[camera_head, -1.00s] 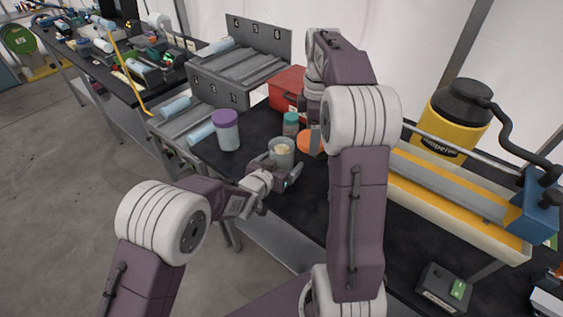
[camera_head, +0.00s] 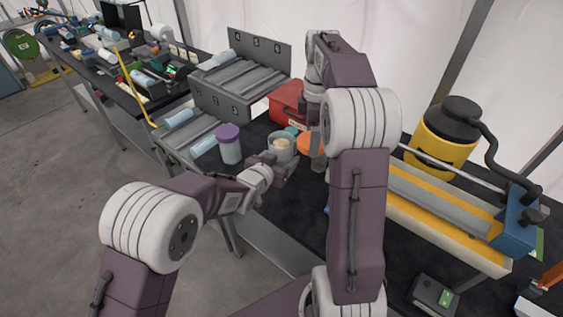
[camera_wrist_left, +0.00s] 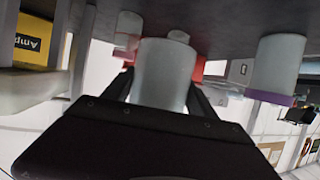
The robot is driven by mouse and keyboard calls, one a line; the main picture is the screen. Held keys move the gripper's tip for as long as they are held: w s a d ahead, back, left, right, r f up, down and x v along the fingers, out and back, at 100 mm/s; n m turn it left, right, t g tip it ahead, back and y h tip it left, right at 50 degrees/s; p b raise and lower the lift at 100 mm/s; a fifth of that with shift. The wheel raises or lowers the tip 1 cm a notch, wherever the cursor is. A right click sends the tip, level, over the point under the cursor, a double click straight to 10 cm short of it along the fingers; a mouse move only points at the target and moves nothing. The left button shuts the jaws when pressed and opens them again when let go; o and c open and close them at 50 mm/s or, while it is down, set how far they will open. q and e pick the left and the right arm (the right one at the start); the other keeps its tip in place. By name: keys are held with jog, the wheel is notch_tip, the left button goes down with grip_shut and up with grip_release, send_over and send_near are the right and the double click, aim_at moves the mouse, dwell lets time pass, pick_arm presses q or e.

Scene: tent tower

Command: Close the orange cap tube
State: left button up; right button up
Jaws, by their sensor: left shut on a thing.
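An open, pale grey tube (camera_head: 281,149) with cream contents stands roughly upright near the middle of the head view. My left gripper (camera_head: 277,166) is shut on its side; the left wrist view shows the tube (camera_wrist_left: 163,72) between the fingers. An orange cap (camera_head: 308,145) is just right of the tube, apart from its rim. It is partly hidden by my right gripper (camera_head: 319,152), which points down beside it behind my right arm. I cannot tell whether that gripper is shut on the cap.
A purple-capped jar (camera_head: 229,144) stands left of the tube. A teal-capped jar (camera_head: 291,130) is close behind it, mostly hidden. A red box (camera_head: 287,102), a grey rack (camera_head: 240,80) and a yellow pump (camera_head: 445,135) stand farther out. The black table (camera_head: 300,222) is bare in front.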

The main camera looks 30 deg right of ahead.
pick_arm(q)
jog(key=shift+r, duration=0.85)
jog(key=shift+f, duration=0.1)
jog(key=o, duration=0.7)
grip_shut()
jog(key=a+r, duration=0.3)
jog(key=a, duration=1.3)
jog(key=a+r, duration=0.3)
jog(key=a, duration=1.3)
jog(key=shift+s+a, duration=0.2)
jog(key=shift+a, duration=0.2)
